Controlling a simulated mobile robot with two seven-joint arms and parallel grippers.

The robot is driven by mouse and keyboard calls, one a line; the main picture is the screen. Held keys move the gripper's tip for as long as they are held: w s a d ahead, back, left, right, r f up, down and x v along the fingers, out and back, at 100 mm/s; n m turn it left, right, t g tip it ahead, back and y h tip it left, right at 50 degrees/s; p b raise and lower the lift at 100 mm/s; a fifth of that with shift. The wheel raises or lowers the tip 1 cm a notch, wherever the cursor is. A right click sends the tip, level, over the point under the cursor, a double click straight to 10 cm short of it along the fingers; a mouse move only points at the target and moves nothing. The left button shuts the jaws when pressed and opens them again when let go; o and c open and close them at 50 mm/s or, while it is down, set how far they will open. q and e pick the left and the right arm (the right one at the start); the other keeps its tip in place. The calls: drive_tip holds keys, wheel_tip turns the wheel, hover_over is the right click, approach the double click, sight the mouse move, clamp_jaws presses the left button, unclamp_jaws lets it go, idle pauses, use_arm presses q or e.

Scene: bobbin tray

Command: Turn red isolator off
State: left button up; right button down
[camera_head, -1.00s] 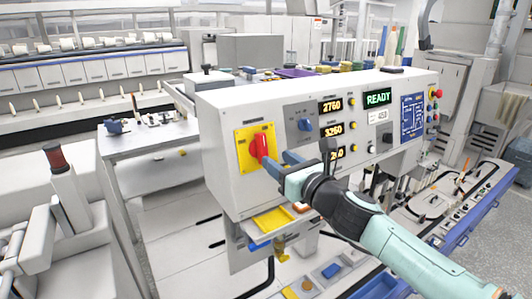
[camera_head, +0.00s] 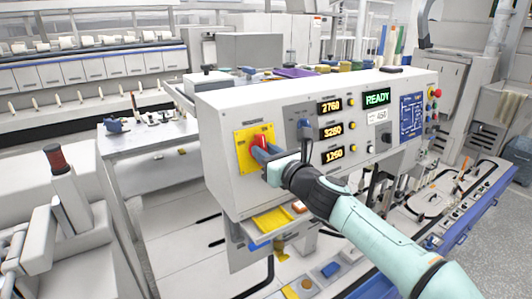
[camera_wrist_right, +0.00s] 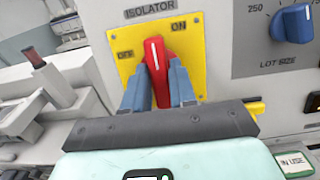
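The red isolator handle (camera_head: 262,141) sits on a yellow plate (camera_head: 241,150) at the left of the grey control panel. In the right wrist view the red handle (camera_wrist_right: 156,66) points upward between the OFF label (camera_wrist_right: 125,54) at left and the ON label (camera_wrist_right: 178,27) at upper right. My right gripper (camera_head: 263,153) is at the handle. Its two blue-grey fingers (camera_wrist_right: 158,82) lie on either side of the handle, close against it, and appear shut on it. The handle's lower part is hidden behind the gripper. My left gripper is not in view.
A blue lot-size knob (camera_wrist_right: 293,23) is to the right of the isolator. The panel carries lit number displays (camera_head: 331,131) and a green READY display (camera_head: 377,98). A yellow tray (camera_head: 270,220) is below the panel. A red emergency button (camera_head: 438,93) is at the far right.

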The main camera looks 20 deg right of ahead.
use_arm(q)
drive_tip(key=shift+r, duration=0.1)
use_arm(e)
drive_tip(key=shift+n, duration=0.5)
drive_tip(key=n+y, duration=0.1)
drive_tip(key=n, duration=0.3)
drive_tip(key=shift+d+n+p, duration=0.1)
drive_tip(key=shift+n+p, duration=0.2)
drive_tip(key=shift+p, duration=0.1)
drive_tip(key=n+y, duration=0.1)
drive_tip(key=n, duration=0.1)
drive_tip(key=n+g, duration=0.1)
drive_tip(key=n, duration=0.2)
drive_tip(key=shift+y+p, duration=0.35)
drive_tip(key=shift+y, duration=0.05)
drive_tip(key=n, duration=0.2)
drive_tip(key=n+g, duration=0.1)
drive_tip(key=n, duration=0.2)
drive_tip(key=shift+r+g+p, duration=0.1)
drive_tip(key=shift+g+p, duration=0.2)
drive_tip(key=shift+p, duration=0.1)
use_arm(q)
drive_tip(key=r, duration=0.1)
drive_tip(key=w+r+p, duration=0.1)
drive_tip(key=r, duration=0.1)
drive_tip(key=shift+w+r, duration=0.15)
use_arm(e)
drive_tip(key=n+g, duration=0.1)
drive_tip(key=n, duration=0.3)
drive_tip(key=shift+n, duration=0.4)
